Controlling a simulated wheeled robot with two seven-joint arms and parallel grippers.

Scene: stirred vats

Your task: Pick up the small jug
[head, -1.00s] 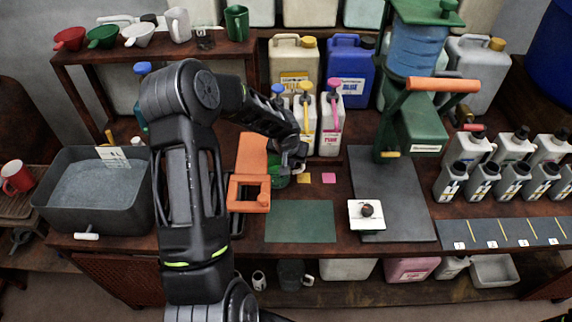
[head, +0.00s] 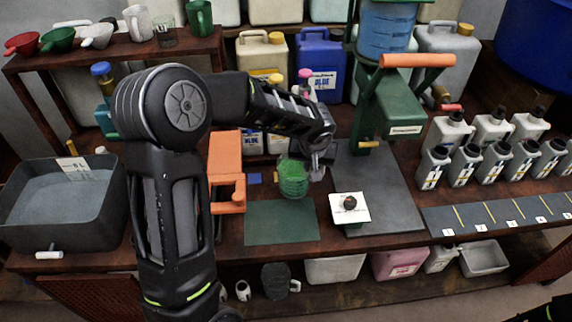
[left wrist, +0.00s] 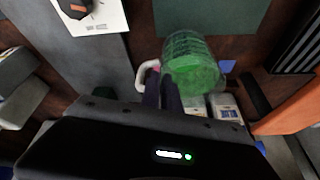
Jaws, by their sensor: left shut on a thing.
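The small jug (head: 293,178) is green and see-through, and stands out behind the dark green mat (head: 282,222) in the head view. In the left wrist view the jug (left wrist: 191,66) shows with a white handle (left wrist: 146,76) on its left side. My left gripper (head: 318,168) is at the jug's right side. Its dark fingers (left wrist: 163,92) in the left wrist view are shut at the handle. The jug looks raised off the bench, but the gap beneath it is hard to judge.
An orange stand (head: 226,160) is close left of the jug. A white plate (head: 349,207) with a dark knob sits on a grey slab (head: 390,190) to the right. A green press (head: 392,110) and several bottles stand behind. The green mat is bare.

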